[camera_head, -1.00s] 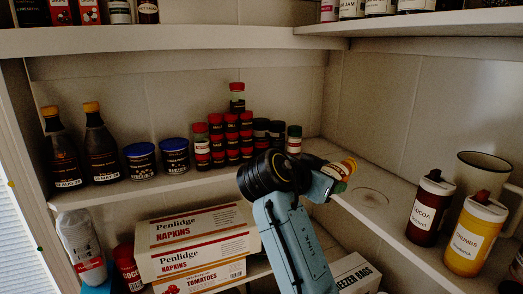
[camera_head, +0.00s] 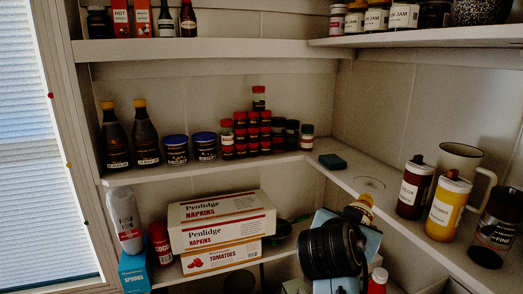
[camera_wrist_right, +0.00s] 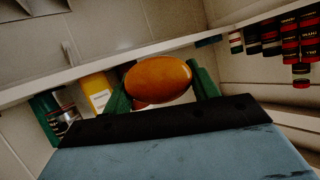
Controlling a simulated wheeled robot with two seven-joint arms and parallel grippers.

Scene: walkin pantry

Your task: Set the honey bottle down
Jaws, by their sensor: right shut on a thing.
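The honey bottle (camera_head: 365,200) shows its orange-yellow top above my right wrist in the head view. It also shows in the right wrist view as a rounded orange top (camera_wrist_right: 158,77) between two green fingers. My right gripper (camera_wrist_right: 162,90) is shut on it. In the head view my dark wrist joint hides most of the gripper and the bottle's lower part. The bottle is in front of the right-hand shelf (camera_head: 400,232), near its front edge; I cannot tell whether it touches anything there. My left gripper is not in view.
A faint round ring (camera_head: 370,184) marks a clear patch of that shelf. A dark green block (camera_head: 332,161) lies left of it. Spice jars (camera_head: 240,135) stand at the back.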

